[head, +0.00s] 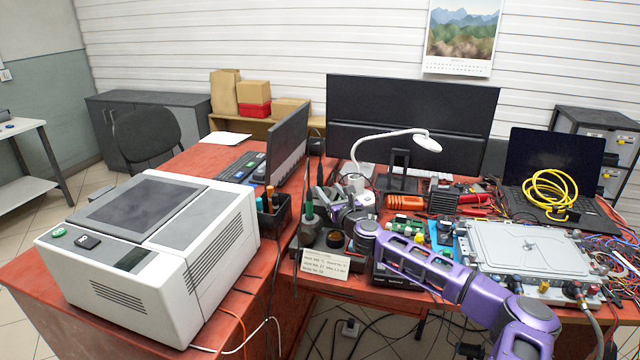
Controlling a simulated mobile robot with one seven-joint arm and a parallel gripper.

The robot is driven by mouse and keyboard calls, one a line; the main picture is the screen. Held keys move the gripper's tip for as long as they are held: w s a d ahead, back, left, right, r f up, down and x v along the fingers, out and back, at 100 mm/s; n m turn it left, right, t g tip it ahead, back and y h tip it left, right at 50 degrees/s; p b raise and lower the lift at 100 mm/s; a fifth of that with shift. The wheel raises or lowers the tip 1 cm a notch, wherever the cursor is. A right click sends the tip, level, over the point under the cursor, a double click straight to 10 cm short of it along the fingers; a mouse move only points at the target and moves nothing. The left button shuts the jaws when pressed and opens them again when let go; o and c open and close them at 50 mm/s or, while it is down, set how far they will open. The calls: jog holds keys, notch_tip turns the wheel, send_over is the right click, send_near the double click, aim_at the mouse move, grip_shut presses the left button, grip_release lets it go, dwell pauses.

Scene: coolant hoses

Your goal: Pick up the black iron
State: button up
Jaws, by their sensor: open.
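Several upright slim tools stand close together in soldering stands at the front middle of the red bench. A black pen-shaped handle, which looks like the black iron (319,187), rises there beside a green-handled iron (308,206). My gripper (332,199) is at the end of my purple arm, reaching in from the lower right. It is open and overlaps the stands in the picture. The fingertips are small and partly hidden among the tools, so I cannot tell if they touch the black iron. The black iron's lower end is hidden.
A white label card (326,267) stands in front of the stands. A black tool holder (268,216) and a grey-white machine (150,262) are left. A white lamp (385,137), large monitor (412,115), metal plate (535,247) and yellow cable (550,192) crowd the right.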

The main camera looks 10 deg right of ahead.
aim_at(321, 182)
jog(key=shift+w, duration=0.65)
jog(key=w, duration=0.2)
jog(key=w+a, duration=0.1)
jog(key=shift+w+a+r, duration=0.15)
jog(key=shift+w+a, duration=0.05)
jog(key=shift+w, duration=0.8)
grip_shut()
